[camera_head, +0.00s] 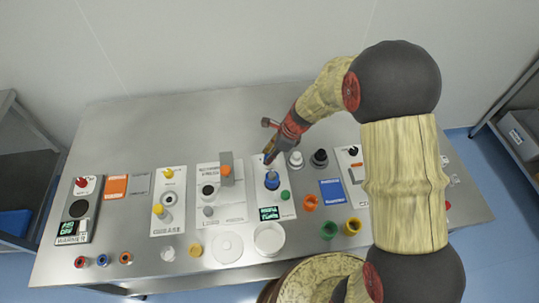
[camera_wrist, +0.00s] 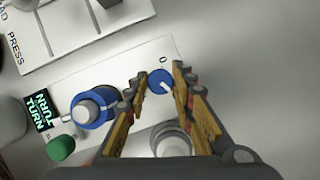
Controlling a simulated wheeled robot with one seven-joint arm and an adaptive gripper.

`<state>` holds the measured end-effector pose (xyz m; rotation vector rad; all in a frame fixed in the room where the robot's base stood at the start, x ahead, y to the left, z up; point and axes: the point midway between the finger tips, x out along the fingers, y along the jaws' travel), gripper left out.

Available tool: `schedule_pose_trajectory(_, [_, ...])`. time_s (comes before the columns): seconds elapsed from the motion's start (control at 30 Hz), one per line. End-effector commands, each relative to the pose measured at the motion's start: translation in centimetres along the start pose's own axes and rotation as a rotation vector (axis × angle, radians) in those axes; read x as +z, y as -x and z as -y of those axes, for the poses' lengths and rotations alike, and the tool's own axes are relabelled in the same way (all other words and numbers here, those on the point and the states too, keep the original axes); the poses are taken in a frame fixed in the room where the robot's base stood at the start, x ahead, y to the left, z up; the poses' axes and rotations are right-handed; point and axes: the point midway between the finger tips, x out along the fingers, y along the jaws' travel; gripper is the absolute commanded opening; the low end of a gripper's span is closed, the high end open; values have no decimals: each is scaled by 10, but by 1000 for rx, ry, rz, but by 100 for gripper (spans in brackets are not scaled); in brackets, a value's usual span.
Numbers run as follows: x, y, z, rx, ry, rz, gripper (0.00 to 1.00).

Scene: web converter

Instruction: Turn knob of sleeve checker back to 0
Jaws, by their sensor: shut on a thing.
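The sleeve checker (camera_head: 285,205) is a white panel in the middle of the table. In the wrist view its small blue knob (camera_wrist: 155,78) sits between the fingers of my gripper (camera_wrist: 160,80), which is shut on it. The knob's white pointer is turned to the lower right, away from the "0" printed above it. A blue sleeve (camera_wrist: 82,108) around a grey post stands beside the knob. In the head view my gripper (camera_head: 268,158) comes down at the panel's far end and hides the knob.
A white panel (camera_head: 232,210) with an orange-topped part stands close on the left. Grey and black fittings (camera_head: 319,158) stand close on the right, with a blue plate (camera_head: 331,192). A white round dish (camera_head: 269,252) and coloured rings (camera_head: 328,230) lie toward the front edge.

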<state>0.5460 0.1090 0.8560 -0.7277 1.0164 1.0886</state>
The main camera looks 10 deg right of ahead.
Motion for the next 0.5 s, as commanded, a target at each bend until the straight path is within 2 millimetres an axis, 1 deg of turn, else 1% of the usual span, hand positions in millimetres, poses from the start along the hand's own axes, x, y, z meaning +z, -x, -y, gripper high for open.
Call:
schedule_pose_trajectory(0.03, [0, 0, 0, 0, 0, 0, 12])
schedule_pose_trajectory(0.27, [0, 0, 0, 0, 0, 0, 0])
schedule_pose_trajectory(0.5, [0, 0, 0, 9, 19, 0, 0])
